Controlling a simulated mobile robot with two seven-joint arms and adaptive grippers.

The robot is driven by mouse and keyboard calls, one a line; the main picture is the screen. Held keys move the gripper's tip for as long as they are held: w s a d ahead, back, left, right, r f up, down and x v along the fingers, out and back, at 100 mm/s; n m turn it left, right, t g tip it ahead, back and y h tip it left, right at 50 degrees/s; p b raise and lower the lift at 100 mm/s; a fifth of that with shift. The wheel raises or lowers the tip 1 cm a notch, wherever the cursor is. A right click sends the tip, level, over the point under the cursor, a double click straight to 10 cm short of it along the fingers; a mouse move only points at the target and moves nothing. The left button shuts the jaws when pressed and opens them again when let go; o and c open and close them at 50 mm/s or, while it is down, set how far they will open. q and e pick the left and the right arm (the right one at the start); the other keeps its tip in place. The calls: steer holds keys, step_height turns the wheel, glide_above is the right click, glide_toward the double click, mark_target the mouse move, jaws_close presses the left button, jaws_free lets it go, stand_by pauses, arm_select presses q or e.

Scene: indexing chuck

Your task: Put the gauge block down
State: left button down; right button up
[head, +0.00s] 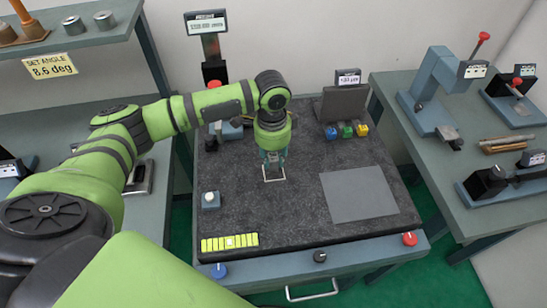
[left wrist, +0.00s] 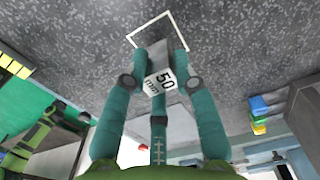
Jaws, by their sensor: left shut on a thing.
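My left gripper (head: 272,166) points straight down over the dark granite plate (head: 300,205), at a white square outline (head: 284,179). In the left wrist view, its teal fingers (left wrist: 160,68) are shut on a grey gauge block (left wrist: 158,81) with a white face marked "50 mm". The block is over or at the near part of the white outline (left wrist: 146,27). I cannot tell whether its bottom touches the plate. In the head view the fingers hide most of the block. My right gripper is not in view.
A grey mat (head: 359,193) lies right of the outline. Blue, green and yellow cubes (head: 347,131) stand at the back right. Granite around the outline is clear.

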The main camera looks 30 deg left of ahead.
mark_target(273, 156)
arm_select(q)
steer(key=shift+f, duration=0.9)
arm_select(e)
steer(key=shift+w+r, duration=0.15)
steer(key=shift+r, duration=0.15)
arm_select(q)
steer(key=shift+f, duration=0.1)
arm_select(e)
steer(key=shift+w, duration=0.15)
arm_select(q)
steer(key=c, duration=1)
jaws_free()
step_height(273, 156, up, 12)
steer(key=shift+r+b, duration=0.15)
steer(key=shift+b, duration=1)
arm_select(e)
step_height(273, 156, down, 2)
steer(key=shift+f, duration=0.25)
